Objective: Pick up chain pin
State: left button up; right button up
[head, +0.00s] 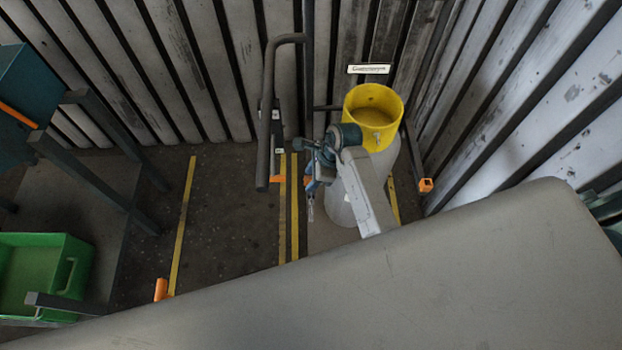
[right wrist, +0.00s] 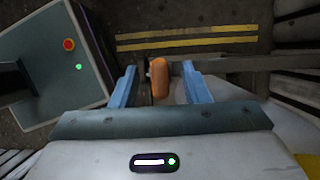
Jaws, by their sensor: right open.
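An orange grip, which looks like the chain pin (head: 277,178), shows at the lower end of the dark post, in front of the gas cylinder. In the right wrist view the orange grip (right wrist: 159,78) stands between the two blue fingers of my right gripper (right wrist: 158,86), with gaps on both sides. In the head view my right gripper (head: 312,178) is just right of the orange grip. It is open and holds nothing. A short chain (head: 311,208) hangs below it. My left gripper is out of view.
A pale cylinder with a yellow collar (head: 375,112) stands behind my right arm. A bent dark handle (head: 267,110) rises left of it. Another orange piece (head: 425,185) is at right. A green bin (head: 75,275) is at lower left. Slatted walls close the back and right.

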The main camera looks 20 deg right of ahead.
jog(key=shift+x, duration=1.3)
grip_shut()
notch_tip(320, 180, up, 10)
jog(key=shift+f+b, duration=0.2)
jog(key=shift+b, duration=0.3)
jog(key=shift+r, duration=0.3)
jog(key=shift+d, duration=0.1)
